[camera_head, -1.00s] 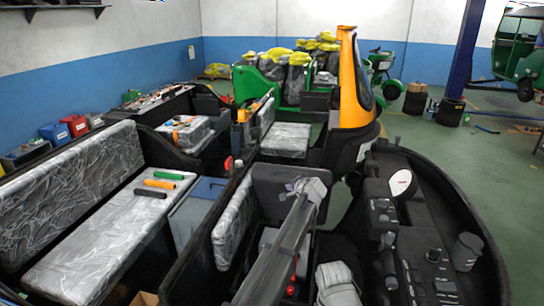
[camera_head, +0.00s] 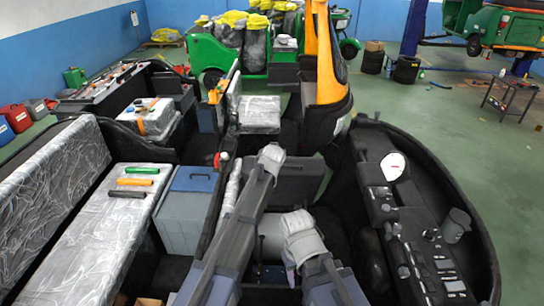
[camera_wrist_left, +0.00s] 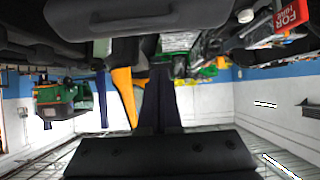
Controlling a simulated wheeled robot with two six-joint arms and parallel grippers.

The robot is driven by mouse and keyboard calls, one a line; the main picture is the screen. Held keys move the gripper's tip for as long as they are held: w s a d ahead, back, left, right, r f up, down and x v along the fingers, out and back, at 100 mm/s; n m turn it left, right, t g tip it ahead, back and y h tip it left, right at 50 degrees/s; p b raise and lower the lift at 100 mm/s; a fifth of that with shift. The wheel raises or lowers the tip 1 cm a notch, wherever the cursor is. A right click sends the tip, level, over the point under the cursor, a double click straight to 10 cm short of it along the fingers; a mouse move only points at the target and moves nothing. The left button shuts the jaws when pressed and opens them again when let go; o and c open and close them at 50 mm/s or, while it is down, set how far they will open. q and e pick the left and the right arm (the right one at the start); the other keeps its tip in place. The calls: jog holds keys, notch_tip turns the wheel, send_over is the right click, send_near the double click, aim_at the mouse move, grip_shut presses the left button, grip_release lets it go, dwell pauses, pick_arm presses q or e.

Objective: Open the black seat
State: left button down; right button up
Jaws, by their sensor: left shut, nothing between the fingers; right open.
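The black seat (camera_head: 306,178) is a dark padded panel in the vehicle's front cab, in the middle of the head view. My left arm crosses its left side, and my right arm stands just in front of it. I cannot tell whether the seat is raised at all. My left gripper (camera_wrist_left: 160,75) is shut and empty in the left wrist view, with a dark padded panel (camera_wrist_left: 130,17) at the top of that view. My right gripper (camera_head: 291,272) is open, low in front of the seat and partly hidden by its own arm.
The black dashboard (camera_head: 425,250) with its gauge (camera_head: 393,166) curves along the right. A blue-lidded grey box (camera_head: 190,215) and a plastic-covered bench (camera_head: 105,235) lie to the left. An orange pillar (camera_head: 325,60) rises beyond the seat. Open green floor lies to the far right.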

pick_arm(q)
jog(key=b+x, duration=0.6)
jog(key=x, duration=0.5)
jog(key=shift+f, duration=0.15)
jog(key=s, duration=0.1)
jog(key=s+f+b, duration=0.1)
jog(key=s, duration=0.1)
jog(key=shift+s+f, duration=0.2)
jog(key=shift+f, duration=0.1)
jog(key=shift+s+b, duration=0.35)
jog(key=shift+s, duration=0.05)
jog(key=shift+w, duration=0.1)
jog(key=s+f+t+b, duration=0.1)
jog(key=s+f+b, duration=0.5)
jog(key=s+b, duration=0.2)
jog(key=s, duration=0.2)
jog(key=shift+s+f, duration=0.25)
jog(key=shift+s, duration=0.15)
jog(key=shift+r, duration=0.1)
